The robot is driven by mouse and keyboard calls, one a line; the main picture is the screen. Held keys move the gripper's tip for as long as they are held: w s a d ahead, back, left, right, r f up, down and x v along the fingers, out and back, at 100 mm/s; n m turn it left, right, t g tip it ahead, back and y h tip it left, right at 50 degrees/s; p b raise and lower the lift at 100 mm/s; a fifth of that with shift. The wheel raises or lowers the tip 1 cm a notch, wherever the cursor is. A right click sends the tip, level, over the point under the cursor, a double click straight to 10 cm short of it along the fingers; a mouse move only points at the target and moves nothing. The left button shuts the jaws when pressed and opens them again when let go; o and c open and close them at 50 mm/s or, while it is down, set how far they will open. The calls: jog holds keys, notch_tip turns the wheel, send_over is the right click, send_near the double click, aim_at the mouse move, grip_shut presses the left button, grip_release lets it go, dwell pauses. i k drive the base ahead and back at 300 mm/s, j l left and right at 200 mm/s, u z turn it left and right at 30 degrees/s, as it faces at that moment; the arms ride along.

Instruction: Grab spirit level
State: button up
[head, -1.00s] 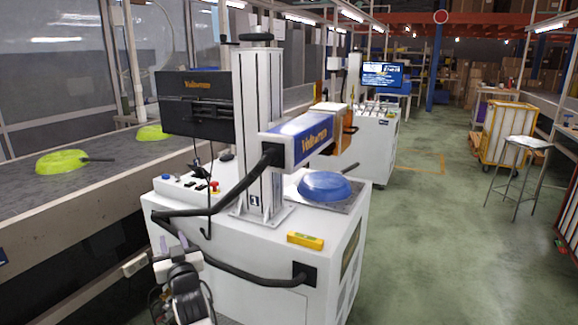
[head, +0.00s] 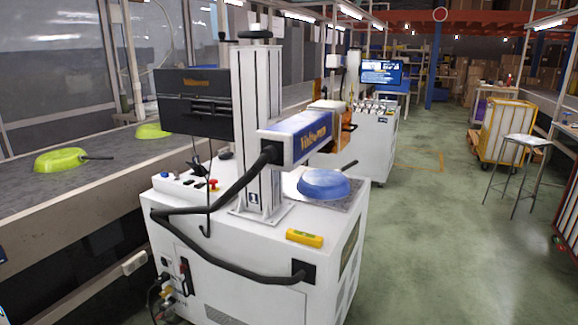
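The yellow spirit level (head: 304,238) lies flat on the white top of the marking machine cabinet (head: 232,262), close to its front edge. It is to the right of the thick black cable and in front of the blue pan. Nothing touches it from above. My gripper is not visible in the head view now, so whether it is open or shut does not show.
A blue pan (head: 324,184) sits on a plate under the machine's marking head (head: 298,135). A black cable (head: 225,272) loops across the cabinet's front. Green pans (head: 60,160) lie on the conveyor (head: 110,160) at left.

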aim_at(315, 241)
jog(key=k+l, duration=0.2)
jog(key=k+l+u, duration=0.1)
jog(key=l, duration=0.3)
jog(key=l+u, duration=0.15)
jog(key=u, duration=0.25)
jog(key=i+l+u, duration=0.1)
jog(key=u, duration=0.3)
jog(key=l+u, duration=0.2)
jog(key=u, duration=0.2)
jog(key=l+u, duration=0.25)
jog(key=l, duration=0.2)
jog(key=l+u, duration=0.3)
jog(key=l, duration=0.2)
jog(key=l+u, duration=0.1)
jog(key=l, duration=0.9)
jog(key=k+l+u, duration=0.1)
jog(key=l, duration=0.95)
jog(key=k, duration=0.05)
